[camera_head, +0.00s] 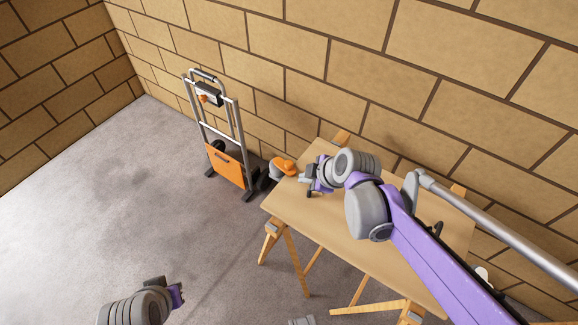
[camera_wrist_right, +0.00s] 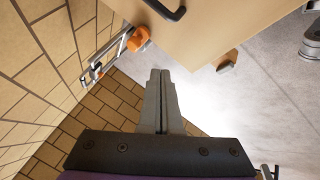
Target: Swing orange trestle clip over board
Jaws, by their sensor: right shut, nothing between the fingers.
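The board (camera_head: 345,215) lies flat across wooden trestles, near the wall. An orange piece with a grey part below it (camera_head: 285,165), which looks like the trestle clip, sits at the board's left edge. An orange piece (camera_wrist_right: 138,38) also shows beside the board (camera_wrist_right: 215,25) in the right wrist view. My right gripper (camera_head: 304,178) is just right of the orange piece, over the board's left end. In the wrist view its fingers (camera_wrist_right: 160,75) are together and empty, apart from the orange piece. My left gripper (camera_head: 176,292) is low over the floor at lower left; its fingers are unclear.
A hand truck (camera_head: 228,140) with an orange plate stands left of the board, against the block wall (camera_head: 350,50). A trestle leg (camera_head: 295,258) angles out below the board's left side. The grey floor (camera_head: 110,200) at left is clear.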

